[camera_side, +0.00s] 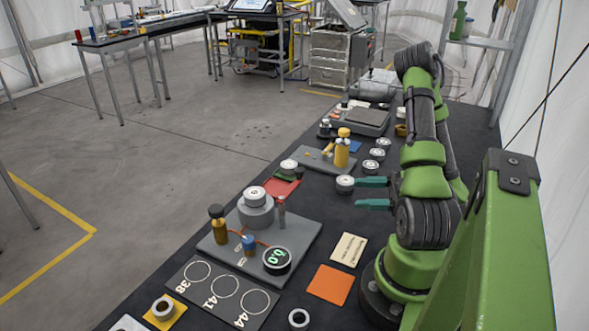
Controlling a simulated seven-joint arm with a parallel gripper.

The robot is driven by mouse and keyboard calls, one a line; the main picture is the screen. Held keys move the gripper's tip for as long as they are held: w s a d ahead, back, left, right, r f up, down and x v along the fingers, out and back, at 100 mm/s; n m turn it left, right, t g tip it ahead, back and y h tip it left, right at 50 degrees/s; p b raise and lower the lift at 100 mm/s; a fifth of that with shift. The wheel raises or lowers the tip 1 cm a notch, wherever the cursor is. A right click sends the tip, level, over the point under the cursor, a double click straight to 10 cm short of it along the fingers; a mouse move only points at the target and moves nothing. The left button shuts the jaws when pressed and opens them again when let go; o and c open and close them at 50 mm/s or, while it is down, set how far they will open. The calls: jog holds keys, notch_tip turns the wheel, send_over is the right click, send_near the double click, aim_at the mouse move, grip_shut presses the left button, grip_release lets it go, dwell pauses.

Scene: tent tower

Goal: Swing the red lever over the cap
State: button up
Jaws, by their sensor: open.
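A grey plate (218,247) on the dark bench carries a grey stepped cylinder (255,213) with a white-topped cap (254,195). Thin red-orange lines (236,233) run low on the plate in front of it; I cannot tell whether they are the red lever. A slim grey post (281,208) stands right of the cylinder. My gripper (372,192) is open, its two teal fingers pointing left, to the right of and apart from the plate. Its upper fingertip is close to a white-topped puck (345,184); contact cannot be told. Nothing shows between the fingers.
The plate also bears an amber bottle (217,228), a small blue-topped part (249,244) and a round green-lit display (277,259). A board with rings (225,288) and an orange square (330,285) lie in front. Behind stands a yellow bottle (342,150) on another plate (312,159).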

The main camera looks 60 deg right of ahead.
aim_at(299, 169)
jog(key=w+m+h, duration=0.1)
jog(key=w+m, duration=0.1)
jog(key=w, duration=0.4)
jog(key=w+m+t+h, duration=0.1)
jog(key=w+m, duration=0.1)
jog(key=w, duration=0.3)
jog(key=w+r+m+h, duration=0.1)
jog(key=w+m, duration=0.1)
jog(key=w, duration=0.4)
jog(key=shift+w+m+t, duration=0.3)
jog(key=shift+m, duration=0.1)
grip_shut()
